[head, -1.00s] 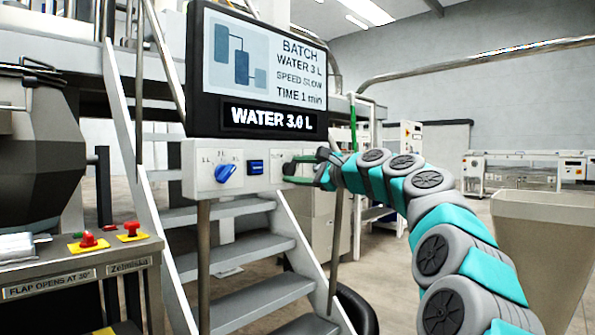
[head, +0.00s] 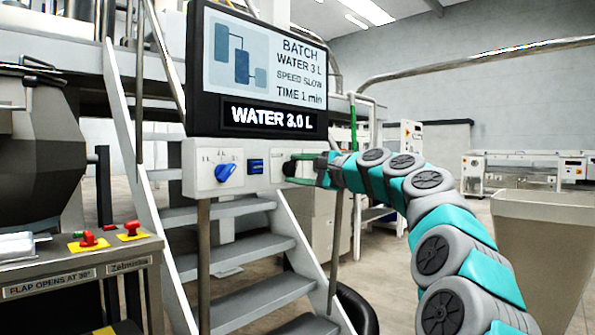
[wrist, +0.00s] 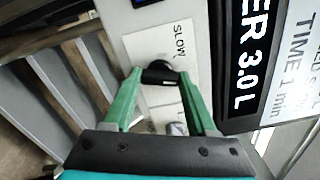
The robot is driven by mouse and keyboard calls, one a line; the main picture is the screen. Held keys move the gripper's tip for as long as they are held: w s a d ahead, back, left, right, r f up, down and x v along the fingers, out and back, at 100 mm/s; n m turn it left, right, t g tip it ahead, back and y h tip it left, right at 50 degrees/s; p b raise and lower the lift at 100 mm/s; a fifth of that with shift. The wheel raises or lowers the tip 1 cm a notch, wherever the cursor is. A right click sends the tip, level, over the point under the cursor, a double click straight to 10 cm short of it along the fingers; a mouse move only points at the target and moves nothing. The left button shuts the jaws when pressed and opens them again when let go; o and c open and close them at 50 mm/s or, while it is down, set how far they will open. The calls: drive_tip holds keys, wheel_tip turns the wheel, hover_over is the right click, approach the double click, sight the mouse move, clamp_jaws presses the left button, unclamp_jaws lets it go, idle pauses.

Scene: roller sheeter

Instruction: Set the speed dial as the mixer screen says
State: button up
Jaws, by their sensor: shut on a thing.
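The mixer screen (head: 265,70) reads BATCH, WATER 3 L, SPEED SLOW, TIME 1 min, with WATER 3.0 L in a bar below. Under it is a white control panel (head: 203,176). The black speed dial (wrist: 160,72) sits on a white plate at the panel's right end, with the word SLOW beside it in the wrist view. My gripper (head: 295,168) is at the dial, and in the wrist view its green fingers (wrist: 161,76) are shut on the dial from both sides. Another label on the plate is partly hidden by the gripper. The dial's pointing direction is hard to tell.
A blue knob (head: 226,173) and a small blue display (head: 256,167) are on the same panel, left of the dial. Metal stairs (head: 235,265) stand behind the panel. Red buttons (head: 88,239) are on a machine at the left. A beige bin (head: 545,240) is right of my arm.

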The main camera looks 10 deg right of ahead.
drive_tip(key=n, duration=0.2)
drive_tip(key=n+b, duration=0.2)
drive_tip(key=n, duration=0.1)
drive_tip(key=shift+f+n, duration=0.25)
drive_tip(key=shift+n, duration=0.05)
drive_tip(key=n+b, duration=0.2)
drive_tip(key=n, duration=0.3)
drive_tip(key=shift+r, duration=0.15)
idle(0.3)
drive_tip(key=o, duration=1.4)
drive_tip(key=shift+c, duration=0.2)
drive_tip(key=shift+s+d, duration=0.1)
drive_tip(key=v, duration=0.7)
drive_tip(key=shift+s+b, duration=0.25)
drive_tip(key=shift+b, duration=0.15)
